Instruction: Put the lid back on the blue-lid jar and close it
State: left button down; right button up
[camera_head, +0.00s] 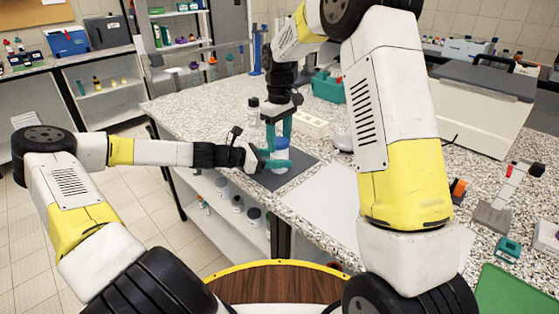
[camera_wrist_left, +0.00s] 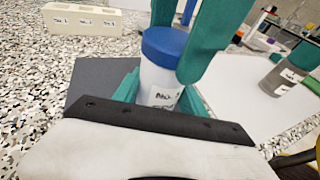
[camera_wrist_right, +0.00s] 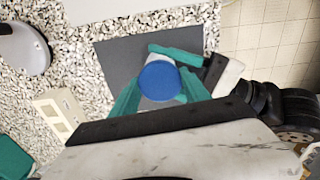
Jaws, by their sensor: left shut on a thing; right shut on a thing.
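The white, labelled jar (camera_wrist_left: 157,82) stands upright on a dark mat, with the blue lid (camera_wrist_left: 166,43) sitting level on its top. Whether the lid is tight cannot be told. My left gripper (camera_head: 270,163) comes in from the left, low down, and its teal fingers are shut around the jar body. My right gripper (camera_head: 279,130) points down from above, with its teal fingers shut on the blue lid. In the right wrist view the round lid (camera_wrist_right: 159,80) lies between the right fingers and hides most of the jar. The left fingers show just beyond it.
The dark mat (camera_wrist_right: 121,60) lies near the table's edge. A pale block with labelled slots (camera_wrist_left: 82,20) and a white rounded device (camera_wrist_right: 22,50) stand nearby. A bottle with a dark top (camera_head: 254,111) stands behind. A white sheet (camera_head: 318,204) lies flat to the right.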

jog(key=m, duration=2.7)
jog(key=shift+f+m, duration=0.1)
jog(key=shift+m, duration=0.2)
jog(key=o, duration=1.5)
jog(key=shift+o, duration=0.2)
jog(key=shift+r, duration=2.25)
